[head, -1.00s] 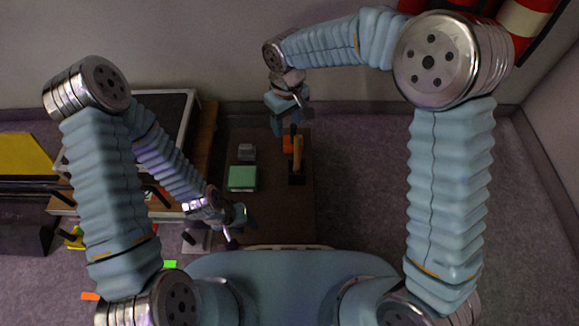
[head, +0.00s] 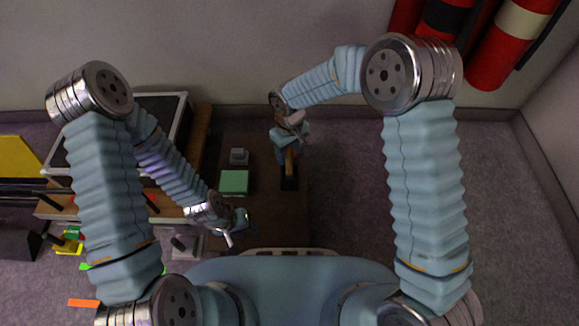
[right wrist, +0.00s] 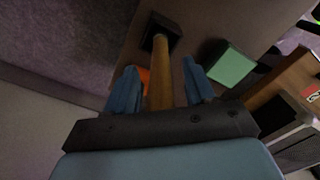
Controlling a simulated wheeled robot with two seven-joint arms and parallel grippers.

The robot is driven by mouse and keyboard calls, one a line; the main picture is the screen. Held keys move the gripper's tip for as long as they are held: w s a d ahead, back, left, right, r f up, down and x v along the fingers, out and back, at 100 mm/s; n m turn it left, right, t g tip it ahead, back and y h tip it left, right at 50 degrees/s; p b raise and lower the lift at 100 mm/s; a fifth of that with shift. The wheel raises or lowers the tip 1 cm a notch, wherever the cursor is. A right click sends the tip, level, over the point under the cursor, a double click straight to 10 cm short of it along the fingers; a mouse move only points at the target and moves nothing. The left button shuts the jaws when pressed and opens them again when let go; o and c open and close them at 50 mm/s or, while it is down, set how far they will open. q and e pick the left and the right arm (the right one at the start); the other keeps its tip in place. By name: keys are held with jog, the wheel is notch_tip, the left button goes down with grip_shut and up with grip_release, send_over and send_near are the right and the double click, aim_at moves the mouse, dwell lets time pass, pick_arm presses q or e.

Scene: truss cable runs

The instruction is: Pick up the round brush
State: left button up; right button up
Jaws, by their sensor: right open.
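What looks like the round brush has a light wooden handle (head: 289,160); a dark square base (head: 289,183) is at its near end. My right gripper (head: 285,148) is over the brush's far part and hides it. In the right wrist view the handle (right wrist: 160,72) runs between the two blue fingers of my open right gripper (right wrist: 160,90), with a gap at the right finger. An orange part (right wrist: 144,78) shows beside the handle. The brush head cannot be made out. My left gripper (head: 238,224) is at the table's near left, apart from the brush; its jaws are unclear.
A dark brown table (head: 265,210) carries a green block (head: 234,182) and a small grey block (head: 239,156), left of the brush. The green block also shows in the right wrist view (right wrist: 231,66). A wooden-edged bench (head: 196,140) stands at left. Red cylinders (head: 500,55) are at back right.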

grip_shut()
